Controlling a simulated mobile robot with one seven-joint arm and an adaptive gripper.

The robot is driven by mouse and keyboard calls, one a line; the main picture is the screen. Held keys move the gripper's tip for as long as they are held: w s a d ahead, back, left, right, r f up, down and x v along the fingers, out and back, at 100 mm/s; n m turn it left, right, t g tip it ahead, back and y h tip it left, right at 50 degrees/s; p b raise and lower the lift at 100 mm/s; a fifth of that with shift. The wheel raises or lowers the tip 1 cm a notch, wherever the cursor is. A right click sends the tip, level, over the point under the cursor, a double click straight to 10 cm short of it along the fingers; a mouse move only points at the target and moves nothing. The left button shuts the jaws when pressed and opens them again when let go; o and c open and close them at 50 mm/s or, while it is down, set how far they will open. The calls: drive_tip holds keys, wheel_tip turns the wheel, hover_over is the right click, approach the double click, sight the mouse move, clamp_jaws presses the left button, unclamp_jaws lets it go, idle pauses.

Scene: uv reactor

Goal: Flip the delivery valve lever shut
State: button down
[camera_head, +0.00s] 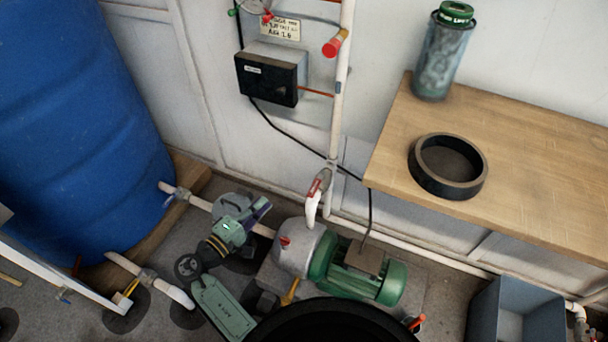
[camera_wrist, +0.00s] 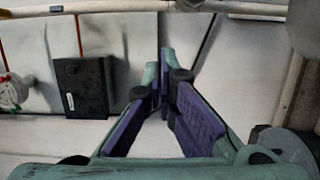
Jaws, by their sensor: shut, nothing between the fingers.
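A red lever (camera_head: 316,187) sits on the white pipe rising from the green pump (camera_head: 365,273); it looks like the delivery valve lever, though no label on it is readable. My gripper (camera_head: 262,207) is low, to the left of the lever and apart from it, in front of the pipe from the blue tank. In the wrist view my gripper (camera_wrist: 161,75) has its purple-padded fingers together with nothing held. I cannot make out the lever in the wrist view.
The blue tank (camera_head: 75,130) stands at left. A black box (camera_head: 270,77) hangs on the wall and also shows in the wrist view (camera_wrist: 84,85). A wooden bench (camera_head: 520,170) with a black ring (camera_head: 447,190) and a jar (camera_head: 442,55) is at right; a grey bin (camera_head: 515,312) is below.

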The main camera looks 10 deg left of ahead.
sight(315, 186)
drive_tip(key=shift+s+d, duration=0.1)
drive_tip(key=shift+s, duration=0.05)
drive_tip(key=w+d+p, duration=0.3)
drive_tip(key=w+d, duration=0.5)
drive_tip(key=shift+w, duration=0.2)
idle(0.4)
drive_tip(key=shift+d, duration=0.15)
drive_tip(key=shift+s+d+n+y, duration=0.2)
drive_tip(key=shift+n+y, duration=0.1)
drive_tip(key=shift+y, duration=0.1)
